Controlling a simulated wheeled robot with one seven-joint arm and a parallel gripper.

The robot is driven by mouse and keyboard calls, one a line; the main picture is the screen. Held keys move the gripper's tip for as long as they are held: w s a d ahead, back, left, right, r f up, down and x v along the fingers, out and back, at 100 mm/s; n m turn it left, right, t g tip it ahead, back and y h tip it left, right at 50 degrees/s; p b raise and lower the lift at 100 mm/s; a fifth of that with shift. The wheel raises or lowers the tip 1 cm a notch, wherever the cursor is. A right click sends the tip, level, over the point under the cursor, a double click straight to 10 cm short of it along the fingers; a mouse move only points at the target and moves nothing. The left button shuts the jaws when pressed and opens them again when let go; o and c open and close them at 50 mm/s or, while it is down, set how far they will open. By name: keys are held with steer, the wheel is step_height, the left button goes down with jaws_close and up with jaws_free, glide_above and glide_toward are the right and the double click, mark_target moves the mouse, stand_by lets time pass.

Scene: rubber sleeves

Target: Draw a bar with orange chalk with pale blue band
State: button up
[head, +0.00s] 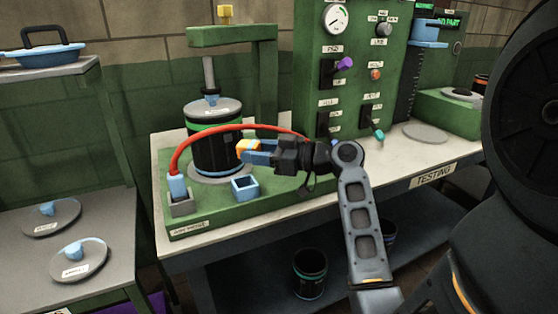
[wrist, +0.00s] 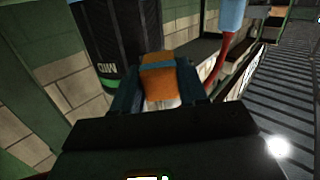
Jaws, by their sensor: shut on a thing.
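My gripper (head: 257,152) is shut on an orange chalk with a pale blue band (head: 243,147). In the wrist view the chalk (wrist: 157,60) sits between the two fingers of my gripper (wrist: 158,88), its orange end pointing away and its pale blue band showing. The sleeve (wrist: 112,40) also stands close beyond the chalk in the wrist view. I cannot tell whether the chalk touches the sleeve. No chalk mark can be made out on it.
The sleeve stands in a green press frame (head: 265,90). A red hose (head: 205,130) arches around the sleeve's front. A blue square socket (head: 245,187) is below my gripper. A green gauge and lever panel (head: 345,75) stands right. Lidded discs (head: 78,260) lie on the left table.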

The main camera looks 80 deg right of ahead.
steer(key=shift+m+h, duration=0.7)
steer(key=shift+h, duration=0.2)
steer(key=s, duration=0.1)
steer(key=s+d+f, duration=0.1)
steer(key=s, duration=0.1)
steer(key=s+d, duration=0.1)
steer(key=shift+s+f, duration=0.25)
steer(key=shift+s, duration=0.1)
steer(key=shift+w+d+p, duration=0.2)
steer(key=shift+w+p, duration=0.1)
steer(key=shift+w, duration=0.65)
steer(key=shift+w+d+p, duration=0.2)
steer(key=shift+w+p, duration=0.05)
steer(key=shift+w, duration=0.65)
steer(key=shift+w+d, duration=0.1)
steer(key=shift+w, duration=0.9)
steer(key=shift+w, duration=0.2)
steer(key=shift+d, duration=0.1)
